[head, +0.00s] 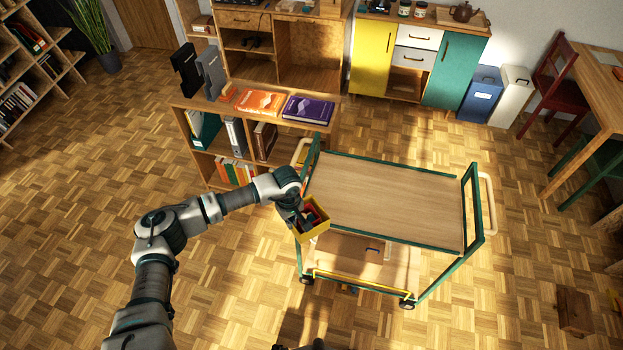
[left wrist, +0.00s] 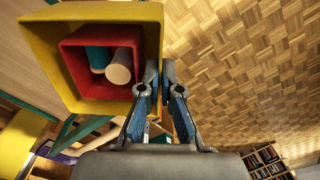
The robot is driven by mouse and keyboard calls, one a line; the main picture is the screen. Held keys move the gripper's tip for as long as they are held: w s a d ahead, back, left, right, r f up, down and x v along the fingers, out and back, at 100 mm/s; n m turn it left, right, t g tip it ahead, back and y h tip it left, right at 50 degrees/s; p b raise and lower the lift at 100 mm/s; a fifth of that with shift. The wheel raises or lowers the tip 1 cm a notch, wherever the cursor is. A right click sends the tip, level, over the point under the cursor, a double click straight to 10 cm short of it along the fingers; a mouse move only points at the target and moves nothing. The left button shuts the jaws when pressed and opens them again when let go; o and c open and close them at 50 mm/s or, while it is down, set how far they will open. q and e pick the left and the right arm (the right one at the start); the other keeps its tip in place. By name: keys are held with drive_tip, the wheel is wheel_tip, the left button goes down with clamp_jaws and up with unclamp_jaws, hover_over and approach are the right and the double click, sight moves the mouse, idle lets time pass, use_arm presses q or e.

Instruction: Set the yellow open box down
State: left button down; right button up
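The yellow open box (head: 316,231) is at the near left corner of the trolley (head: 385,195) in the head view. My left gripper (head: 294,211) is at its left side. In the left wrist view the yellow open box (left wrist: 38,60) holds a smaller red box (left wrist: 75,66) with a teal cylinder (left wrist: 97,58) and a pale wooden cylinder (left wrist: 119,68) inside. The left gripper's fingers (left wrist: 159,75) are shut on the box wall. I cannot tell whether the box touches the trolley. Dark parts at the bottom edge of the head view may be my right gripper.
The trolley's wooden top is bare, with green end frames. Behind it stands a low bookcase (head: 222,115) with an orange book (head: 260,102) and a purple book (head: 308,109) on top. A wooden stool (head: 575,312) is at the lower right. Open parquet floor surrounds the trolley.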

use_arm(q)
drive_tip(key=s+a+f+m, duration=0.5)
drive_tip(key=s+a+m, duration=0.2)
drive_tip(key=s+a, duration=0.1)
drive_tip(key=shift+a, duration=0.5)
drive_tip(key=shift+f, duration=0.1)
